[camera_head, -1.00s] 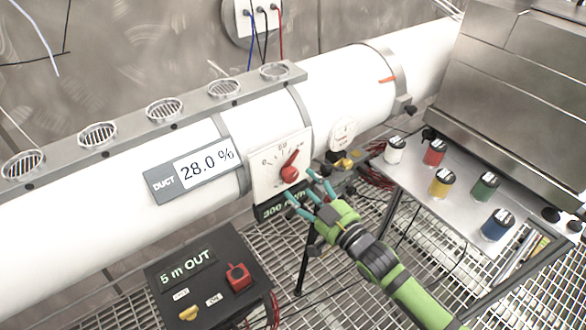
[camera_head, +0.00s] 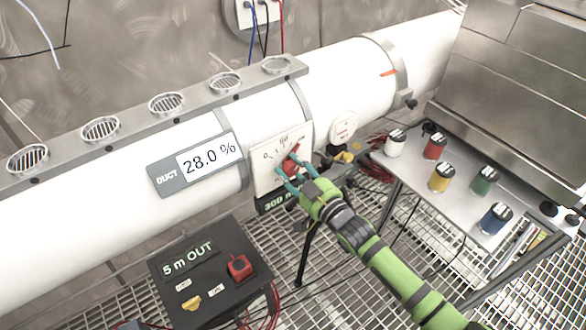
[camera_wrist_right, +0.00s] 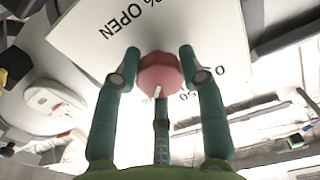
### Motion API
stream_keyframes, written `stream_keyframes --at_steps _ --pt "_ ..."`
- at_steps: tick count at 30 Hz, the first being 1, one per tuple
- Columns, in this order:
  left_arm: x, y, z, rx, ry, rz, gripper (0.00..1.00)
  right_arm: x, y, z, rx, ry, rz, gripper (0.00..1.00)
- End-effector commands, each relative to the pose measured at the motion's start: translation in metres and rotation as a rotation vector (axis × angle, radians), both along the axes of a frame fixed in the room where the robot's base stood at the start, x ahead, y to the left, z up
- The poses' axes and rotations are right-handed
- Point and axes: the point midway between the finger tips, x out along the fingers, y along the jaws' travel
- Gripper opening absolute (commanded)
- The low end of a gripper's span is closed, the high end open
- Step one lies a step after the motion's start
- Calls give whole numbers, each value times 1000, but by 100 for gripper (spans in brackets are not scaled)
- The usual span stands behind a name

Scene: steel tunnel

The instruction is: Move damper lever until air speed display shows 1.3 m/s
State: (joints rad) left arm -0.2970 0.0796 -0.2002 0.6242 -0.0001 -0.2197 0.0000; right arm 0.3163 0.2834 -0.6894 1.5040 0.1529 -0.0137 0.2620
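The red damper lever (camera_head: 291,166) sits on a white dial plate (camera_head: 262,180) on the duct. Its pointer leans up and right on the scale. My right gripper (camera_head: 289,167) is at the lever, its fingers on both sides of the red knob. In the wrist view the knob (camera_wrist_right: 160,74) lies between the teal fingertips; the fingers look spread, and contact is unclear. The duct display (camera_head: 210,156) reads 28.0 %. A dark display under the dial (camera_head: 272,203) starts with 300 and is partly hidden by the gripper. No m/s reading is legible. My left gripper is not in view.
A table (camera_head: 446,215) with several coloured cans stands at right, beside steel housing.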

Motion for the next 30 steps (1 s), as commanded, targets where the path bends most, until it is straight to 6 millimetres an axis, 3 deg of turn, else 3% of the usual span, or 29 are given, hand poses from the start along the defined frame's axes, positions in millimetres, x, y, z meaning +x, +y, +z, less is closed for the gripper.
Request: stream_keyframes --at_steps 9,17,18,19,20,30 --pt "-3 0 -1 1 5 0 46 1 1 3 -227 -175 0 8" --pt "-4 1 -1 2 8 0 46 1 1 5 -237 -184 1 8" --pt "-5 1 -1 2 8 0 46 1 1 5 -236 -184 1 49" --pt "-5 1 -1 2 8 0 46 1 1 5 -236 -184 1 61" --pt "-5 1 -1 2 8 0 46 1 1 5 -236 -184 0 65" --pt "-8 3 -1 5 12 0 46 -1 0 2 -238 -178 0 65"
